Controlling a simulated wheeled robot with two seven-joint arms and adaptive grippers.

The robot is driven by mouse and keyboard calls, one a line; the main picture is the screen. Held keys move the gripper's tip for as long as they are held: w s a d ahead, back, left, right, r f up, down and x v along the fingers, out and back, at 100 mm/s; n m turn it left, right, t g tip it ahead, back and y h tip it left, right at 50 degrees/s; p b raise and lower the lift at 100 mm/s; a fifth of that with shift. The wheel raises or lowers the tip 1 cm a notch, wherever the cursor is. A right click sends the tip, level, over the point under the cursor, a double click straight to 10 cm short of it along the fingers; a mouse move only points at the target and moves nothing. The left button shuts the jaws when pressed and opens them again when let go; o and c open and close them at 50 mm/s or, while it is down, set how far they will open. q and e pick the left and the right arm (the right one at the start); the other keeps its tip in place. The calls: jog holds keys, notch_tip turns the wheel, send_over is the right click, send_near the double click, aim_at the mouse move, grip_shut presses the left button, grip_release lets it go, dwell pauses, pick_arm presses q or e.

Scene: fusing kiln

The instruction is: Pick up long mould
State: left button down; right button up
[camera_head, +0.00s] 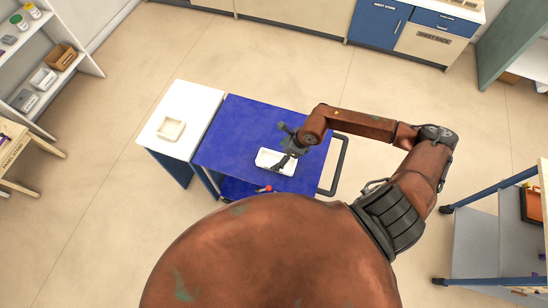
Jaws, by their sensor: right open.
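A white rectangular dish, apparently the long mould (266,158), lies on the blue cart top (235,132) near its front right. My right gripper (285,146) is open over the far right part of this mould, its dark fingers covering some of it. One finger appears to reach down over the mould's inside; I cannot tell whether it touches. My left gripper is not in view.
The cart's dark handle (341,165) sticks out at right. A small red-ended item (265,188) is at the cart's front.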

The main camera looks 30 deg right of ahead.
aim_at(274, 162)
jog(key=shift+w+d+f+h, duration=0.15)
jog(key=shift+d+f, duration=0.1)
jog(key=shift+f, duration=0.4)
jog(key=shift+w+d+f+h, duration=0.1)
jog(key=shift+d+f+h, duration=0.1)
jog(key=shift+f, duration=0.4)
jog(key=shift+x, duration=2.7)
jog(key=shift+s, duration=0.2)
jog(key=shift+c, duration=0.6)
jog(key=c, duration=1.4)
